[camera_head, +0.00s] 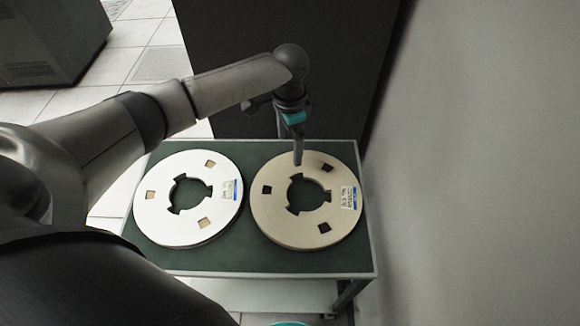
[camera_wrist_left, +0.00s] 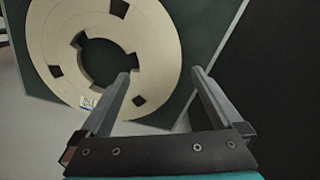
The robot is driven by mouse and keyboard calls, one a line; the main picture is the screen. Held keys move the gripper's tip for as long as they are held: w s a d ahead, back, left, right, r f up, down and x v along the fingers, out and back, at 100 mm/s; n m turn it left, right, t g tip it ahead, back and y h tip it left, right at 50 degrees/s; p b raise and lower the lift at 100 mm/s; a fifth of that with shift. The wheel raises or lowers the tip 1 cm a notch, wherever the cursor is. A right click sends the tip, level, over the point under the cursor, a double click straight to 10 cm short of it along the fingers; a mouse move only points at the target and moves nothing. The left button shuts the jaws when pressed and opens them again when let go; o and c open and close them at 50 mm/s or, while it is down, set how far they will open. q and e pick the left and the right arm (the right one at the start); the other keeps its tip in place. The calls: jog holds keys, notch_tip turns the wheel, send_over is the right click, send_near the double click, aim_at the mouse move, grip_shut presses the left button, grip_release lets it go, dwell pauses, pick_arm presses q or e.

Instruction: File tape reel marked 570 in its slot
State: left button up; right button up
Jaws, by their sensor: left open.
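Two tape reels lie flat side by side on a green-topped table. The white reel (camera_head: 167,218) is on the left and the beige reel (camera_head: 277,222) on the right. Each has a small label with a blue strip; I cannot read the numbers. My left gripper (camera_head: 298,161) points down at the far part of the beige reel. In the left wrist view my left gripper (camera_wrist_left: 160,75) is open and empty. One finger overlaps the ring of the beige reel (camera_wrist_left: 160,50) near its hub hole; the other shows just outside its rim. I cannot tell whether they touch it.
The table (camera_head: 300,262) has a pale edge and a lower shelf. A tall dark cabinet (camera_head: 255,60) stands behind it, and a grey wall (camera_head: 480,170) is close on the right. A grey cabinet (camera_head: 45,45) stands at the far left on tiled floor. No slot is identifiable.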

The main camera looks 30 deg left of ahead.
aim_at(290, 163)
pick_arm(q)
notch_tip(290, 163, down, 3)
jog(key=b, duration=0.3)
jog(key=shift+f, duration=1.7)
pick_arm(e)
jog(key=f, duration=0.1)
jog(key=w+f, duration=0.1)
jog(key=f, duration=0.2)
jog(key=shift+w+a, duration=0.1)
jog(key=shift+w, duration=0.15)
pick_arm(q)
jog(key=shift+c, duration=1.4)
grip_shut()
jog(key=shift+r, duration=0.1)
pick_arm(e)
jog(key=shift+s, duration=0.2)
jog(key=shift+r, duration=0.1)
